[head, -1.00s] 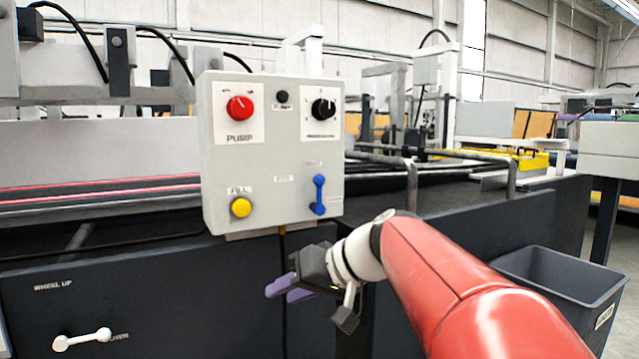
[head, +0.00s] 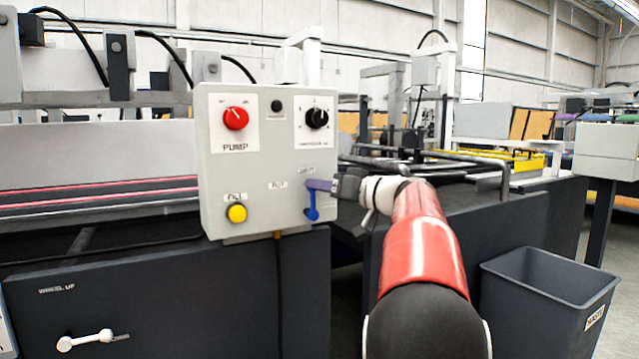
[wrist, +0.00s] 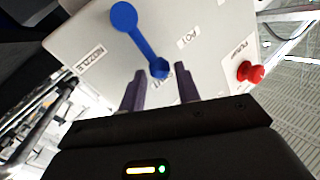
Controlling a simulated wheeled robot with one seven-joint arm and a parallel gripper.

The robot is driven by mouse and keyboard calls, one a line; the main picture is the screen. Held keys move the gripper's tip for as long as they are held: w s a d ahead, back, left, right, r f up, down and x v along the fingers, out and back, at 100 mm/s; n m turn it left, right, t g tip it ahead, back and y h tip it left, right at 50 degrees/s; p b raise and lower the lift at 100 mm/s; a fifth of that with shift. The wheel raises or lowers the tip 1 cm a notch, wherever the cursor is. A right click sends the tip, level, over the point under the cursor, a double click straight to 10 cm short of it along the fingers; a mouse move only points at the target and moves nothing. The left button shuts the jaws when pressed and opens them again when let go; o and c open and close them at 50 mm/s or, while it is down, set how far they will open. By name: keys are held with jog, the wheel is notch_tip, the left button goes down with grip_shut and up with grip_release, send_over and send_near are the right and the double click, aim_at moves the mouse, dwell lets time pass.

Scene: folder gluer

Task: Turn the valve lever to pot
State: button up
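The blue valve lever (head: 311,207) is on the lower right of the grey control box; my gripper hides its upper part in the head view. In the wrist view the lever (wrist: 138,36) shows whole, its wide round end at the top and its narrower end by my fingertips. The POT label (wrist: 187,37) is right of it there, the NOZZLE label (wrist: 88,60) left, and a partly hidden label (wrist: 168,76) at the narrow end. In the head view POT (head: 278,185) is left of the lever. My gripper (wrist: 160,78) is open, its purple fingers either side of the narrow end; contact is unclear.
The control box (head: 250,160) also carries a red pump knob (head: 235,118), a black knob (head: 317,118) and a yellow fill button (head: 237,213). Metal rails (head: 465,160) lie behind my arm. A grey bin (head: 545,290) stands at the lower right.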

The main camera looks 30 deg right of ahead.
aim_at(284, 199)
jog(key=shift+w+a, duration=0.25)
jog(key=shift+w, duration=0.2)
jog(key=shift+c, duration=0.3)
grip_shut()
jog(key=a+n+b, duration=0.1)
jog(key=a+n+g+h+b, duration=0.1)
jog(key=b, duration=0.1)
jog(key=a+n+b, duration=0.1)
jog(key=n+b, duration=0.1)
jog(key=shift+s+f, duration=0.1)
jog(key=shift+f, duration=0.2)
jog(key=shift+a+f+n+g+h+b, duration=0.25)
jog(key=shift+a+n+g+h+b, duration=0.1)
jog(key=shift+a+n+h+b, duration=0.35)
jog(key=shift+a+f+n+g+h+b, duration=0.2)
jog(key=shift+a+n+g+h+b, duration=0.25)
jog(key=shift+n, duration=0.35)
jog(key=shift+d, duration=0.1)
